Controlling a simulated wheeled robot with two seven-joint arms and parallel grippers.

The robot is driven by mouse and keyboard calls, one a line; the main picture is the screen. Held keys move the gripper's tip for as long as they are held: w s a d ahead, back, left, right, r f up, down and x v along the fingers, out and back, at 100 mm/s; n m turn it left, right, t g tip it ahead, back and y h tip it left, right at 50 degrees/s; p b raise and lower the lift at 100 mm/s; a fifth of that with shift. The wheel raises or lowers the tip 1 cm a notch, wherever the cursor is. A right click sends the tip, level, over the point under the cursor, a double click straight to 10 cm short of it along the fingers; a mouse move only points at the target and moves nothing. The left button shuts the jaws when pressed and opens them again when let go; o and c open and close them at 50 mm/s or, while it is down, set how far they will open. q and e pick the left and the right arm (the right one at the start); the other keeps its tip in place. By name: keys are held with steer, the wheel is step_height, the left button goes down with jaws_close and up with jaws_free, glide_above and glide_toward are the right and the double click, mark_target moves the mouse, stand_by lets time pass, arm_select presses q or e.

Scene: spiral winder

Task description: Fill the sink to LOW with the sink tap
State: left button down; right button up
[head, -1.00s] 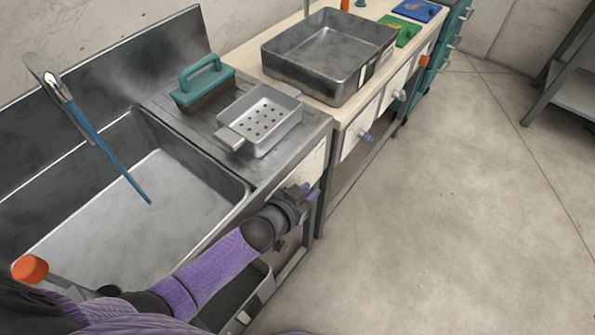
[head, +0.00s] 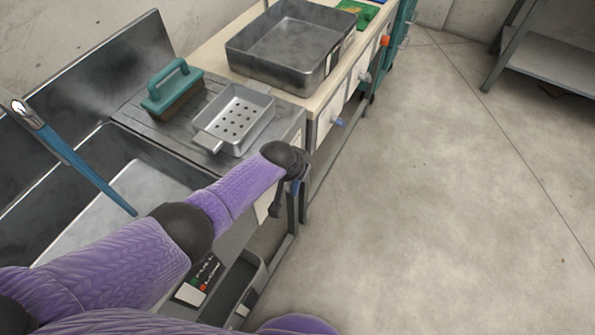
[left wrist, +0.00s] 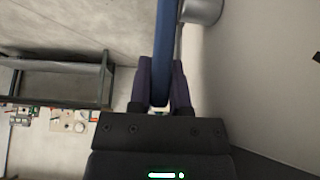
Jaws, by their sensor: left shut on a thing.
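The sink (head: 105,222) is a grey metal basin at the left of the head view, partly hidden behind my left arm. I cannot tell if water is in it. A long blue tapered piece with a silver end (head: 75,160), perhaps part of the tap, slants over the basin. My left gripper (head: 276,208) points down at the front of the drainboard (head: 165,130), mostly hidden by its own wrist. In the left wrist view, its purple fingers (left wrist: 161,72) are shut on a blue bar (left wrist: 165,40). My right gripper is out of view.
A green-handled brush (head: 172,90) and a perforated grey tray (head: 236,118) sit on the drainboard. A deep metal pan (head: 290,45) stands on the counter behind. A low bin (head: 238,285) is under the sink. The floor at right (head: 430,200) is clear.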

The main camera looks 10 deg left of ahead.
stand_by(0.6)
arm_select(q)
steer(key=c, duration=0.6)
jaws_free()
steer(key=shift+w+f, duration=0.1)
steer(key=shift+o, duration=0.2)
steer(key=p+v, duration=0.8)
steer(key=v, duration=0.2)
steer(key=shift+w+d, duration=0.15)
